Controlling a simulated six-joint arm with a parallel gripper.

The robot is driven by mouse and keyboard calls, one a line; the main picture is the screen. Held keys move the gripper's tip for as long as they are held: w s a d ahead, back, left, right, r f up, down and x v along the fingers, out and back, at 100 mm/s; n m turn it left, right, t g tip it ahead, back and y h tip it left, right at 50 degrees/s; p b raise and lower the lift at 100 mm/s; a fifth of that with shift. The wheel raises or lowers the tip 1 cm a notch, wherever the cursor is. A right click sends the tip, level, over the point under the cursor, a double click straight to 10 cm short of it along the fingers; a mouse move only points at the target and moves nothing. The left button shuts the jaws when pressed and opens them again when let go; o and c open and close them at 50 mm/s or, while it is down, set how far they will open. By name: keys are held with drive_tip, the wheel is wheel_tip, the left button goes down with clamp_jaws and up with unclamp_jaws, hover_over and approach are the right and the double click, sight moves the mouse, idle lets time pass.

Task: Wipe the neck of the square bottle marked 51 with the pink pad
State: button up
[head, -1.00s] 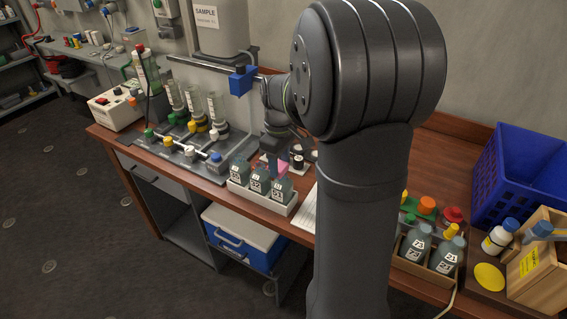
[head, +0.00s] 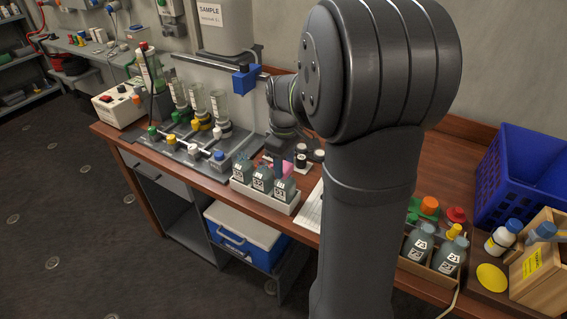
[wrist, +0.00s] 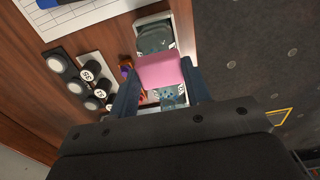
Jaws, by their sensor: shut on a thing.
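My gripper (wrist: 160,88) is shut on the pink pad (wrist: 160,70), which spans between its two fingers in the wrist view. Three grey-green square bottles stand upright in a white tray (head: 265,198) near the bench's front edge: a left one (head: 240,170), a middle one (head: 262,180) and a right one (head: 284,190). Their number labels are too small to read surely, so I cannot tell which is 51. In the wrist view the pad is over the row, with bottles showing on both sides. It hides part of the row; contact with a neck cannot be told.
A manifold with coloured caps (head: 190,145) stands left of the tray. Black-and-white round jars (head: 301,156) sit close behind. A wooden crate (head: 430,262) of other bottles and a blue basket (head: 520,175) are at the right. A white sheet (head: 310,210) lies right of the tray.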

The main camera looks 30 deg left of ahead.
drive_tip(key=shift+w+f, duration=0.1)
drive_tip(key=shift+w, duration=0.55)
drive_tip(key=shift+d, duration=0.1)
drive_tip(key=shift+s+d, duration=0.45)
drive_tip(key=shift+s, duration=0.05)
drive_tip(key=shift+a, duration=0.1)
drive_tip(key=shift+a, duration=0.9)
drive_tip(key=shift+d, duration=0.1)
